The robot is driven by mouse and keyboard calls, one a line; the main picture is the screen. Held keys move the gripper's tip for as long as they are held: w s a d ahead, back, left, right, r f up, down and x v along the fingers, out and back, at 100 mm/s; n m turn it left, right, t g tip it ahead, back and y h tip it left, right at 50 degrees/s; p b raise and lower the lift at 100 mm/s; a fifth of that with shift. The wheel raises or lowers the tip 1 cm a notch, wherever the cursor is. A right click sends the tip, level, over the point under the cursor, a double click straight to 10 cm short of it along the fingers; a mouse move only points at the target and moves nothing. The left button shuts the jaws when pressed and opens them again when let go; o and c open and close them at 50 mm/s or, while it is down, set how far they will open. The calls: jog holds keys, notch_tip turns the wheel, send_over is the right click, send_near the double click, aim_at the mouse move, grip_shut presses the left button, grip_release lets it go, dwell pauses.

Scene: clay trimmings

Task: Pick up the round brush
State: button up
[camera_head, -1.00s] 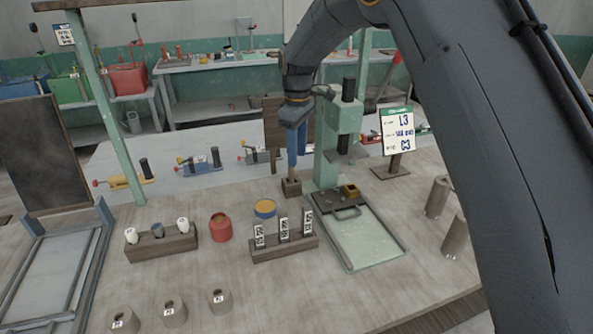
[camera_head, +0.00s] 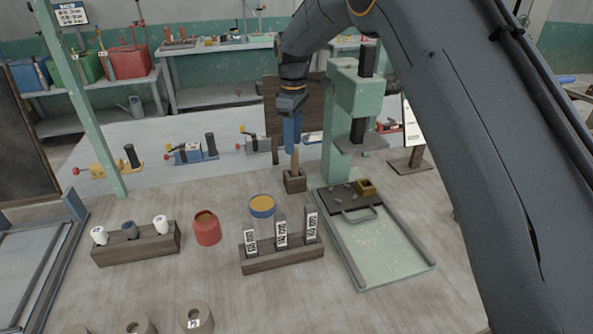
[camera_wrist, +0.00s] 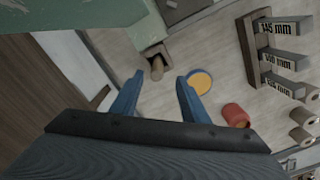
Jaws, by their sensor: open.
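A light wooden handle (camera_head: 295,161), which I take for the round brush, stands upright in a small dark wooden block (camera_head: 296,181) beside the green press. Its lower end is hidden in the block, so I see no bristles. The handle (camera_wrist: 157,70) and the block (camera_wrist: 152,54) also show in the wrist view. My gripper (camera_head: 292,150) points down, its blue fingers just above the handle's top. In the wrist view my gripper (camera_wrist: 158,79) is open, with the handle's end showing between and slightly beyond the fingertips. I cannot tell any contact.
The green press (camera_head: 340,130) stands close right of the block, with a tray (camera_head: 395,250) in front. A yellow-topped blue tin (camera_head: 262,206), a red pot (camera_head: 206,229) and a rack of labelled gauges (camera_head: 280,256) stand in front. A dark board (camera_head: 285,95) rises behind.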

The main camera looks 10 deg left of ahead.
aim_at(294, 161)
jog(key=shift+w+f, duration=0.25)
jog(key=shift+f, duration=0.3)
jog(key=shift+d+f+p, duration=0.15)
jog(key=shift+f+p, duration=0.4)
jog(key=shift+f, duration=0.85)
jog(key=shift+f+p, duration=0.75)
jog(key=shift+f, duration=1.5)
grip_shut()
